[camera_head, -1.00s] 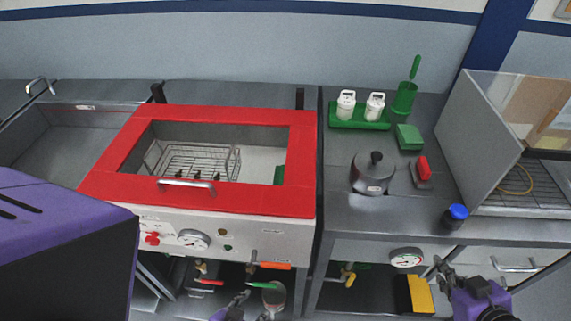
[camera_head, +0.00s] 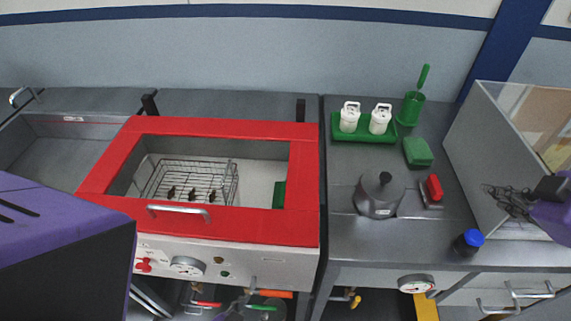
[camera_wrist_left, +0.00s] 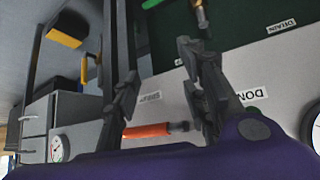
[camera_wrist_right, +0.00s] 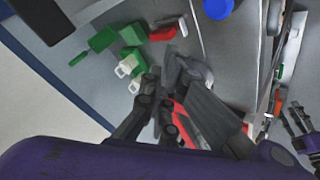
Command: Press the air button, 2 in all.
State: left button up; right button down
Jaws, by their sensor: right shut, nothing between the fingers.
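The front panel (camera_head: 280,266) of the red-framed tank (camera_head: 308,180) carries a red knob (camera_head: 143,265), a round gauge (camera_head: 188,266) and two small buttons, an upper one (camera_head: 219,260) and a lower one (camera_head: 224,274). Their labels are unreadable, so I cannot tell which is the air button. My left gripper (camera_head: 246,303) is below the panel, partly cut off by the frame edge. In the left wrist view its fingers (camera_wrist_left: 160,65) are apart, with an orange handle (camera_wrist_left: 152,130) between or beyond them. My right gripper (camera_head: 512,200) is shut and empty by the cabinet wall, far from the panel.
A wire basket (camera_head: 185,180) with small dark pieces is in the tank. On the right counter stand a lidded pot (camera_head: 379,197), a red-handled item (camera_head: 434,188), a blue-capped bottle (camera_head: 468,242) and a green tray (camera_head: 362,138). Pipes and coloured handles (camera_head: 274,293) are under the tank.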

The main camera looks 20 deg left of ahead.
jog(key=b, duration=0.3)
send_over(468, 236)
notch_tip(468, 236, down, 7)
jog(key=shift+r, duration=0.1)
jog(key=shift+f, duration=0.95)
pick_arm(q)
jog(key=f, duration=0.1)
jog(key=s+a+f, duration=0.1)
jog(key=f, duration=0.1)
jog(key=shift+s+a, duration=0.35)
jog(key=shift+a, duration=0.05)
jog(key=shift+s+d+f, duration=0.1)
jog(key=shift+f, duration=0.05)
pick_arm(e)
jog(key=shift+f, duration=0.2)
jog(key=shift+w+f, duration=0.1)
jog(key=shift+f, duration=0.15)
